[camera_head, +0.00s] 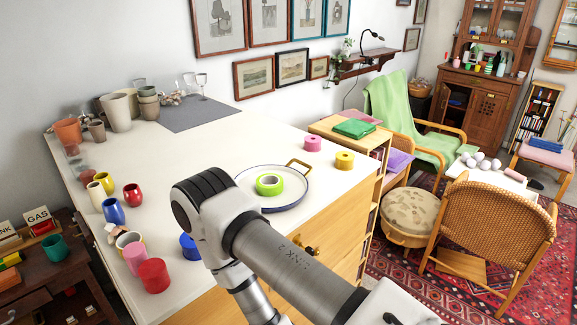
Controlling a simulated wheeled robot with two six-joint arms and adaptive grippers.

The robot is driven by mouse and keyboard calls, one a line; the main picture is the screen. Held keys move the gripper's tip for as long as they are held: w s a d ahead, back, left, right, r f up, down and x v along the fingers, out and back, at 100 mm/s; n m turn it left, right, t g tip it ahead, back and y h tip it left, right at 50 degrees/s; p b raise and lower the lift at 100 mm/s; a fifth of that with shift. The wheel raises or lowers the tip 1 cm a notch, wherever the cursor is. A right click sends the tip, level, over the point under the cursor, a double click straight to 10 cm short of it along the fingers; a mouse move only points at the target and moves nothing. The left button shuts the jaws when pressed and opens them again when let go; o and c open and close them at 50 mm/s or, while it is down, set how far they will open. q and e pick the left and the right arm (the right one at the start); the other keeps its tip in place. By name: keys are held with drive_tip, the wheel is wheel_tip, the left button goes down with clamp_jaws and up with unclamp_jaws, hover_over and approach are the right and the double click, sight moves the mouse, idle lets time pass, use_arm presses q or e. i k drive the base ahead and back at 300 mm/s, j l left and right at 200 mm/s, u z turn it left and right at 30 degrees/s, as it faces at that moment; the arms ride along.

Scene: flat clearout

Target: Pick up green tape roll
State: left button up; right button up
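The green tape roll (270,185) lies flat in a shallow white pan (284,200) with a dark rim and a yellow-brown handle. The pan stands on the white-topped cabinet. One of my arms crosses the lower middle of the view, in front of the cabinet, and its joint hides part of the top just left of the pan.
A pink tape roll (312,144) and a yellow tape roll (344,160) stand near the cabinet's right edge. A blue object (190,247) is partly hidden by my arm. Several cups line the left side. The middle of the white top (185,160) is clear.

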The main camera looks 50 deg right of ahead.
sight(263, 179)
drive_tip(key=l+u, duration=0.1)
drive_tip(key=l, duration=0.45)
drive_tip(key=k+l+u, duration=0.1)
drive_tip(key=l, duration=0.45)
drive_tip(key=k+l+u, duration=0.1)
drive_tip(key=l, duration=0.45)
drive_tip(key=k+l+u, duration=0.1)
drive_tip(key=l, duration=0.45)
drive_tip(key=k+l+u, duration=0.1)
drive_tip(key=l, duration=0.4)
drive_tip(key=k+l+u, duration=0.1)
drive_tip(key=l, duration=0.45)
drive_tip(key=k+l+u, duration=0.1)
drive_tip(key=l, duration=0.4)
drive_tip(key=k+l+u, duration=0.15)
drive_tip(key=l, duration=0.35)
drive_tip(key=k, duration=0.1)
